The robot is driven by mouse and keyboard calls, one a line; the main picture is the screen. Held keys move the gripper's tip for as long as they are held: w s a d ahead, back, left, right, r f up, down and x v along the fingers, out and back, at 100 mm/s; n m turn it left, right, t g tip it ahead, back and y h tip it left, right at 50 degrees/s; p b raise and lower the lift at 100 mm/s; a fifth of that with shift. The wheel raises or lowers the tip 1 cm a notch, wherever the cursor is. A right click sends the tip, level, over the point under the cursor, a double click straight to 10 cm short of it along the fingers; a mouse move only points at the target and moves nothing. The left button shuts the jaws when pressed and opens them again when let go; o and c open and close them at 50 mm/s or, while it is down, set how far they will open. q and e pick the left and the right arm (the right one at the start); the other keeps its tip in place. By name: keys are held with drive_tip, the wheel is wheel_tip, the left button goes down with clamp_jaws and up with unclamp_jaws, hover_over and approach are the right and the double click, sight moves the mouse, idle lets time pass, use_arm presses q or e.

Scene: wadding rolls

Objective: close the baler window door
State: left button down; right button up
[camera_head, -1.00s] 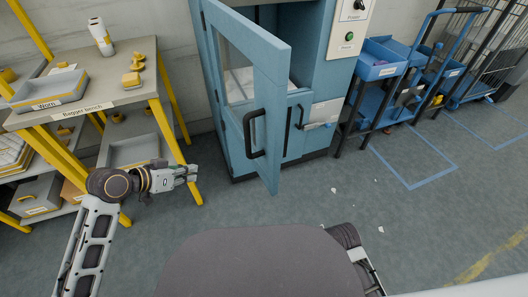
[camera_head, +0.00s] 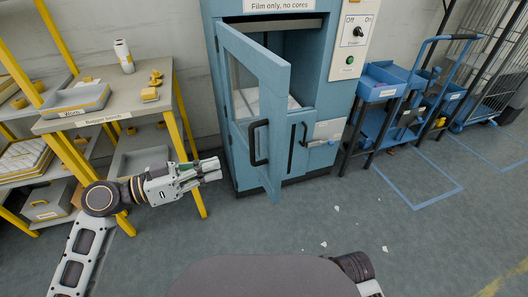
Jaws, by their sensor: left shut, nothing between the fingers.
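The blue baler (camera_head: 342,70) stands against the back wall. Its window door (camera_head: 271,85) is hinged on the left and stands open, swung out toward me. A black handle (camera_head: 255,143) is on the door's outer face. Pale material shows inside through the opening. My left gripper (camera_head: 218,170) is shut and empty, to the left of the door and apart from it, in front of the bench. My right arm shows only as a dark link at the bottom; its gripper is out of view.
The bagger bench (camera_head: 110,114) with yellow legs stands at the left, close to my left arm. A blue cart (camera_head: 382,88) and a wire cage (camera_head: 490,75) stand right of the baler. White scraps (camera_head: 323,245) lie on the floor. The floor before the baler is otherwise clear.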

use_arm(q)
drive_tip(key=shift+w+r+m+t, duration=0.2)
drive_tip(key=shift+r+m+t, duration=0.1)
drive_tip(key=shift+m, duration=0.7)
use_arm(e)
drive_tip(key=shift+s, duration=0.1)
use_arm(q)
drive_tip(key=shift+a, duration=0.1)
drive_tip(key=shift+w+d, duration=0.1)
drive_tip(key=shift+d, duration=0.1)
use_arm(e)
drive_tip(key=shift+f, duration=0.1)
use_arm(q)
approach(273, 147)
drive_tip(key=x, duration=0.4)
drive_tip(key=shift+d+p, duration=0.1)
drive_tip(key=shift+p, duration=0.2)
drive_tip(key=shift+x, duration=1.45)
use_arm(e)
drive_tip(key=shift+s+f, duration=0.1)
drive_tip(key=shift+f, duration=0.35)
use_arm(q)
drive_tip(key=shift+d, duration=0.2)
use_arm(e)
drive_tip(key=shift+w+d+r, duration=0.1)
drive_tip(key=shift+w+r, duration=0.1)
